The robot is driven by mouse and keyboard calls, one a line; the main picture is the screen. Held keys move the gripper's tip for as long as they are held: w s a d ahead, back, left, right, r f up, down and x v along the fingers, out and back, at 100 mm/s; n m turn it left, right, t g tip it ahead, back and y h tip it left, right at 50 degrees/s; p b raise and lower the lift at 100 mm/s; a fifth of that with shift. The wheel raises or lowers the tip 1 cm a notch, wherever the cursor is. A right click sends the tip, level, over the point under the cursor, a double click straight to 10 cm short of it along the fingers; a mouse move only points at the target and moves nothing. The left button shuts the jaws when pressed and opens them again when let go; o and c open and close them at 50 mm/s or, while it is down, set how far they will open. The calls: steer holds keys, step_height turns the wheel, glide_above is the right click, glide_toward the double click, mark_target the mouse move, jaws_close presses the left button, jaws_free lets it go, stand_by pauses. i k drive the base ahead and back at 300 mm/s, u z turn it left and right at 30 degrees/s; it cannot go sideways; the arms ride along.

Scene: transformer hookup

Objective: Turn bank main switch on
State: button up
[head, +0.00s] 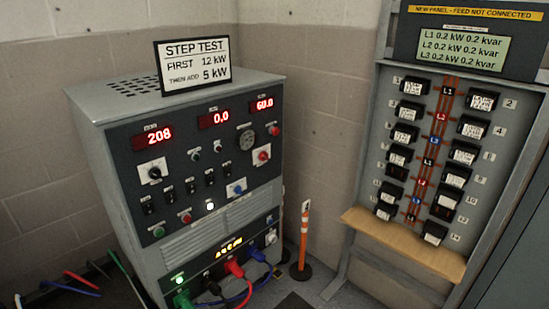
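The grey load bank cabinet (90,150) stands at the left with a dark control panel. Its red displays read 208 (160,134), 0.0 (221,117) and about 60.0 (264,104). A black rotary knob (154,173) sits on a white plate under the 208 display. A red knob (263,156) and a blue knob (237,188) also sit on white plates. Several black toggle switches (191,186) run across the panel. Labels are too small to read, so I cannot tell which control is the bank main switch. My gripper is not in view.
A STEP TEST sign (193,65) stands on the cabinet, reading 12 kW, then 5 kW. Green, black, red and blue plugs (234,268) fill the lower front. An orange post (304,235) stands between the cabinet and a breaker panel (440,150) marked feed not connected.

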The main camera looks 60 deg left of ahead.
mark_target(263, 156)
steer(key=i, duration=0.8)
steer(key=u, duration=3.3)
steer(key=i, duration=0.1)
steer(key=z, duration=2.05)
steer(key=k, duration=0.2)
steer(key=u, duration=2)
steer(key=k, duration=0.2)
steer(key=u, duration=0.25)
